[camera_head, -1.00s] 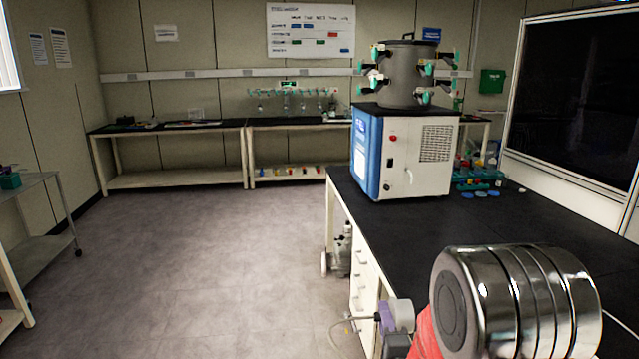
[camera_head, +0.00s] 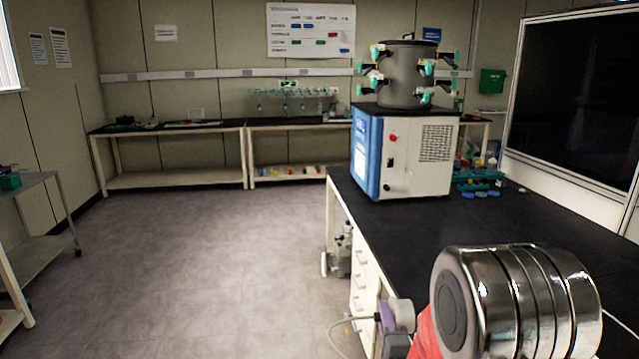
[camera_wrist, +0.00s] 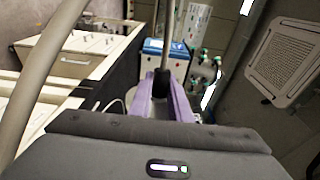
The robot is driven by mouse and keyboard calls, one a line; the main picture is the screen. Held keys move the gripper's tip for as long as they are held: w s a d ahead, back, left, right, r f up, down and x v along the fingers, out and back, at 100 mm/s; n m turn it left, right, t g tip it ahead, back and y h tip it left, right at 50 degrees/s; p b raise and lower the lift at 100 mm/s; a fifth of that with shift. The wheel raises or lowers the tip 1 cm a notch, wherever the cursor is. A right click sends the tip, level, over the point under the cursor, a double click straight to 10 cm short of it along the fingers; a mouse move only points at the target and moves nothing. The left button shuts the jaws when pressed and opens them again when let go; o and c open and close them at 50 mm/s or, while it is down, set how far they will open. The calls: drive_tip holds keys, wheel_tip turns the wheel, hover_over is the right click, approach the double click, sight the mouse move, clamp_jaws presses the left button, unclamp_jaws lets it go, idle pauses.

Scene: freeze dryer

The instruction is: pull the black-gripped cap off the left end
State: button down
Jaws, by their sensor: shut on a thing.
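My gripper (camera_wrist: 163,82), with purple fingers, shows in the wrist view. It is shut on a small black grip (camera_wrist: 162,88) between the fingers. I take this to be the black-gripped cap. A thin grey rod (camera_wrist: 166,35) runs from the grip to the top of the picture. The fingers hide part of the grip, and I cannot tell whether it is seated in anything.
A freeze dryer (camera_head: 420,160) with a grey valved drum (camera_head: 402,85) stands on the black bench (camera_head: 480,225). Blue-green racks (camera_head: 478,180) sit beside it. The wrist view is rolled, with a ceiling unit (camera_wrist: 298,62) at right. The floor (camera_head: 210,260) at left is clear.

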drive_tip(key=s+f, duration=0.5)
drive_tip(key=f, duration=0.1)
drive_tip(key=shift+f, duration=0.15)
drive_tip(key=shift+s, duration=0.15)
idle(0.4)
